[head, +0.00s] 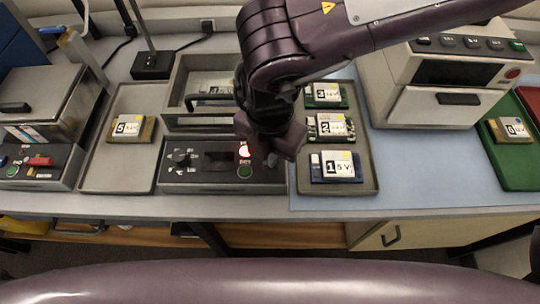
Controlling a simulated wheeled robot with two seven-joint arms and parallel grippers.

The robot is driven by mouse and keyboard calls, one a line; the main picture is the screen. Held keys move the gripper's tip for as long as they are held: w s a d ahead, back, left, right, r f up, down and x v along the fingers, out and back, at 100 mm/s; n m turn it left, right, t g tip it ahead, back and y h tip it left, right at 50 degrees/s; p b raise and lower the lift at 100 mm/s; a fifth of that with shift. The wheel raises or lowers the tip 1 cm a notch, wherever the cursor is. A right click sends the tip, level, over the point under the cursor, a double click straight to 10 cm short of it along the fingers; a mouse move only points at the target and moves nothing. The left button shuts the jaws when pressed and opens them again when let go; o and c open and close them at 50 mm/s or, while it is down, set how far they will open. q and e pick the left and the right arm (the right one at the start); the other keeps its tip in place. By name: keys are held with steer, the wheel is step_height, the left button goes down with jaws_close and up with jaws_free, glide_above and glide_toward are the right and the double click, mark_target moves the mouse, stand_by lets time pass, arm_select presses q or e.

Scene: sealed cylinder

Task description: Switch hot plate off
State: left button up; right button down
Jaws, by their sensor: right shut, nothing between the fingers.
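The unit that I take for the hot plate is a grey box with a front control panel (214,179), left of centre in the head view. My right gripper (272,146) is shut and empty, pointing down over the panel's right end, just right of the red button. Whether it touches the panel cannot be told. My left gripper is not in view.
A grey tray (352,184) holding several numbered boards stands close right of the panel. Another tray (120,181) with board 5 is on the left. A white oven-like unit (430,106) is at right, a grey machine (55,95) at far left. The blue mat (425,170) has free room.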

step_height(320, 180, up, 2)
steer(key=shift+w+r+p, duration=0.1)
steer(key=shift+p, duration=0.7)
steer(key=shift+r+p, duration=1.65)
steer(key=shift+r, duration=0.75)
